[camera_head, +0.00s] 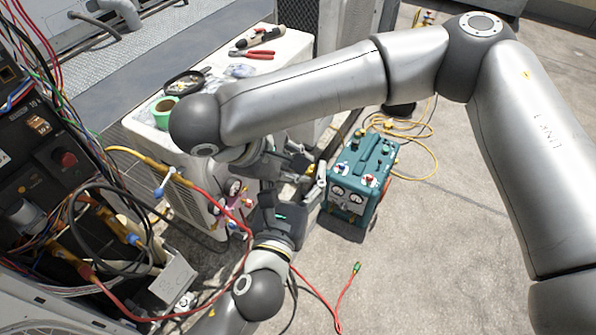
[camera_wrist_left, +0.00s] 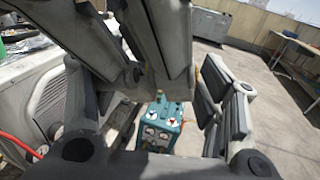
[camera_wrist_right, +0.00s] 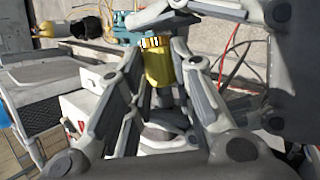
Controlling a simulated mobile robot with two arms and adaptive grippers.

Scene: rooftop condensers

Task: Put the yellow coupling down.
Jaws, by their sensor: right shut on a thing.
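The yellow coupling (camera_wrist_right: 157,65) shows in the right wrist view, between the fingertips of my right gripper (camera_wrist_right: 163,72). That gripper is shut on it. In the head view my right gripper (camera_head: 297,162) is near the picture's middle, beside the white unit's front corner; the coupling is hard to make out there. My left gripper (camera_head: 290,208) is just below it, close to it. In the left wrist view the left gripper's fingers (camera_wrist_left: 145,100) stand wide apart with nothing seen held between them. Grey links of my other arm cross above them.
A teal machine with gauges (camera_head: 359,178) stands on the concrete right of the grippers. A white unit (camera_head: 290,62) carries red pliers (camera_head: 252,54) and green tape (camera_head: 163,110). An open wiring panel (camera_head: 45,150) and hoses crowd the left. Yellow hose (camera_head: 425,150) lies behind. Floor lower right is clear.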

